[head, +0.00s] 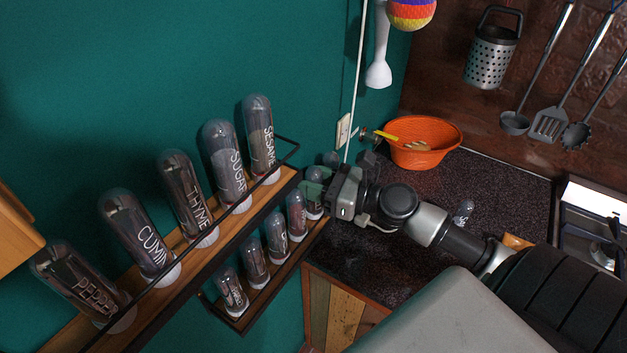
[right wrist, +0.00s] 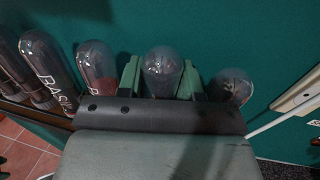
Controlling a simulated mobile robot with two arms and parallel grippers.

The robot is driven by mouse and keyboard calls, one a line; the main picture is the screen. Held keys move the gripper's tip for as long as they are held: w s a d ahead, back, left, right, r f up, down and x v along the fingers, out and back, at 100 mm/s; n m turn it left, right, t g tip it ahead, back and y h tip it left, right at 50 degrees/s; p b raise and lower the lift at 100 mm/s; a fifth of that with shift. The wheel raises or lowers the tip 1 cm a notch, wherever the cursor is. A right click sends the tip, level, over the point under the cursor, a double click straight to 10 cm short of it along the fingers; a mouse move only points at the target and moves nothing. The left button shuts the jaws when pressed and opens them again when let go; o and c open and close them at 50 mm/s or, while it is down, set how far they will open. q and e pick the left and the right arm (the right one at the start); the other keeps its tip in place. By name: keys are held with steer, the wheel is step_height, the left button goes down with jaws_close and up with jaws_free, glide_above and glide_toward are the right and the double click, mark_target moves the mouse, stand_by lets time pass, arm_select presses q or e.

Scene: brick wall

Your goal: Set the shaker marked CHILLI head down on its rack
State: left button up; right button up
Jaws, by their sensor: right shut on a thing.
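My right gripper (head: 314,182) is at the right end of the lower wall rack (head: 240,322). In the right wrist view its green fingers are shut on a clear, round-ended shaker (right wrist: 162,72). The label of this held shaker is hidden, so I cannot tell whether it reads CHILLI. Whether its base touches the rack is also hidden. Several shakers stand to its left, one marked BASIL (right wrist: 50,70), and another shaker (right wrist: 232,86) shows close on its right. My left gripper is not in view.
The upper rack (head: 192,250) holds PEPPER, CUMIN, THYME, SUGAR and SESAME (head: 260,140), with a thin black rail in front. A small shaker (head: 463,212) stands on the dark counter beyond my arm. An orange basket (head: 425,150) sits at the back.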

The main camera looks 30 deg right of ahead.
steer(key=shift+f, duration=0.3)
stand_by(0.4)
steer(key=o, duration=1)
steer(key=shift+s+d+f+b, duration=0.2)
steer(key=shift+s+d+b, duration=0.15)
steer(key=shift+s+b, duration=0.2)
steer(key=b+v, duration=0.3)
steer(key=v, duration=0.6)
steer(key=shift+s+d+r, duration=0.15)
steer(key=shift+s+r, duration=0.05)
steer(key=shift+s, duration=0.05)
